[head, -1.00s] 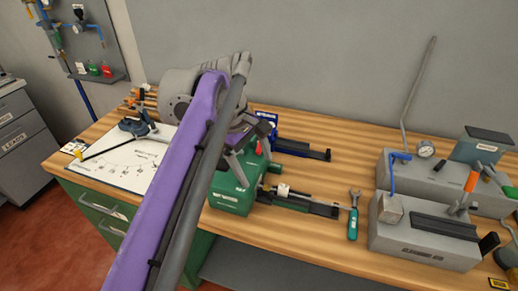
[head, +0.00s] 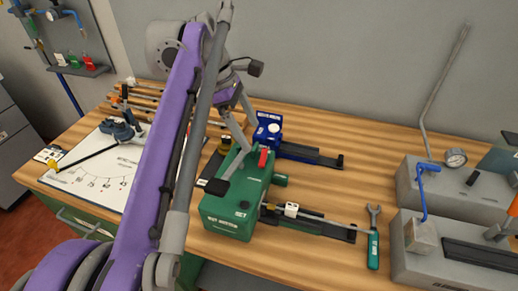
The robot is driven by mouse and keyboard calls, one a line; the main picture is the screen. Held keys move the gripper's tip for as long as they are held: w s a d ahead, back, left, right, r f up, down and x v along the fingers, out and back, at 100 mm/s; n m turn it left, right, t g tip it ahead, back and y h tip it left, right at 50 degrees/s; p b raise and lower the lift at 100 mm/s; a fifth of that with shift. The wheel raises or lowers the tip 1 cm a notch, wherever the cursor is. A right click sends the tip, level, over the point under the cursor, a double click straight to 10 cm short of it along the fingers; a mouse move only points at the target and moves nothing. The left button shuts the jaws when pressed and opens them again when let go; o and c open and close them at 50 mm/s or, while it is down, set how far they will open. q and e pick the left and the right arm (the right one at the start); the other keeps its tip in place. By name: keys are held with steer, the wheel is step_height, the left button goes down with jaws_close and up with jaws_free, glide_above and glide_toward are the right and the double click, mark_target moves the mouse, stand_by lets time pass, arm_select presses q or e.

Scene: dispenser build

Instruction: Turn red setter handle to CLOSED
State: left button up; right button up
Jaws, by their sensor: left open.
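The red setter handle (head: 263,158) stands up at the top right of a green box (head: 228,216) marked SET, near the middle of the bench. My left gripper (head: 232,168) reaches down over this box from its purple arm. Its fingers are apart and empty, just left of the red handle. I cannot tell whether a finger touches the box. The lower part of the handle is hard to make out. My right gripper is not in view.
A blue unit (head: 268,128) with a dark rail stands behind the box. A green-handled wrench (head: 373,240) lies to the right, beside grey fixtures (head: 440,190). A white dial sheet (head: 90,172) lies at left.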

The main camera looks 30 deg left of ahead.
mark_target(262, 156)
arm_select(q)
steer(key=b+x, duration=0.1)
steer(key=x, duration=0.6)
steer(key=shift+f, duration=0.15)
